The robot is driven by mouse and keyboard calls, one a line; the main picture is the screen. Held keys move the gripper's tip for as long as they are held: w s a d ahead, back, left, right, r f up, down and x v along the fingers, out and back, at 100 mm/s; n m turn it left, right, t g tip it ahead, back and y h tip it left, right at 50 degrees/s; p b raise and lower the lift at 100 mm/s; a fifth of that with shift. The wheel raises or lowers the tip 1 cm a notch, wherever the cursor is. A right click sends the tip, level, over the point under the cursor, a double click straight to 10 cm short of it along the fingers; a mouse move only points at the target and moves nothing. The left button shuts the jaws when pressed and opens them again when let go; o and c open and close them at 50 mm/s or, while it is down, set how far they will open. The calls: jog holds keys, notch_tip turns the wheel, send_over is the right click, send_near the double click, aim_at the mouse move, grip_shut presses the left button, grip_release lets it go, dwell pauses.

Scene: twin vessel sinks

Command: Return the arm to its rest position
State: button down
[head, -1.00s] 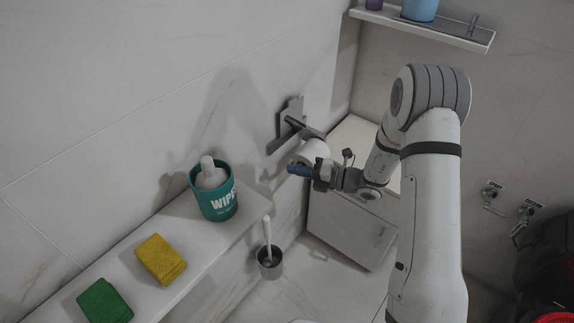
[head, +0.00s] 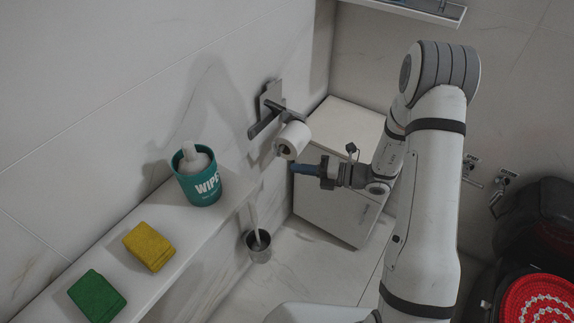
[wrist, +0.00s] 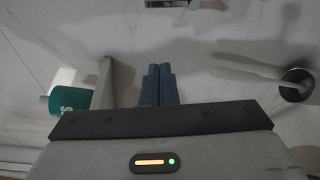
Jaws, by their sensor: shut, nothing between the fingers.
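My gripper (head: 304,169) is at the middle of the head view, with its blue fingers pointing left and nothing between them. It is in front of the white cabinet and just below and right of the toilet paper roll (head: 292,140), apart from it in the picture. In the wrist view my gripper (wrist: 159,72) shows its two blue fingers shut side by side.
The roll hangs on a wall holder (head: 268,108). A toilet brush cup (head: 258,247) stands below. A white cabinet (head: 345,125) is behind my gripper.

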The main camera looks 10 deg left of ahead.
jog(key=shift+d, duration=0.3)
